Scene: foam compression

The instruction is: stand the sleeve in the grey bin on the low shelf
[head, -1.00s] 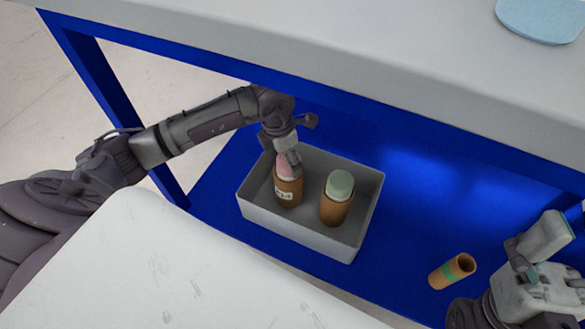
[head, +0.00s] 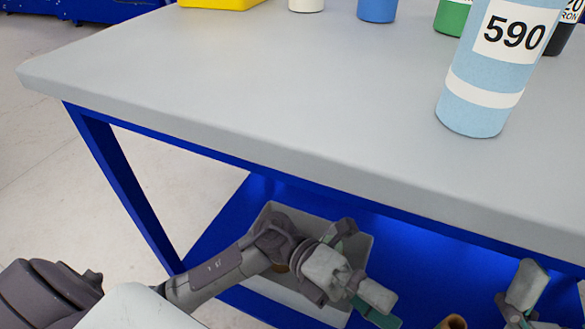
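The grey bin (head: 357,251) stands on the blue low shelf under the table, mostly covered by my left arm. A small brown patch of a sleeve (head: 280,267) shows inside it; its top and stance are hidden. My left gripper (head: 362,275) is over the bin's right side, its green-padded fingers spread and nothing seen between them. Another brown sleeve (head: 452,322) is cut by the bottom edge, right of the bin. My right gripper (head: 516,297) is at the lower right, beside that sleeve and partly out of frame; its opening is unclear.
The grey tabletop (head: 250,90) overhangs the shelf, with blue legs and rails. A large light-blue bottle marked 590 (head: 490,90) stands on it at right, with more containers and a yellow bin (head: 222,3) behind. Bare blue shelf (head: 440,262) lies right of the bin.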

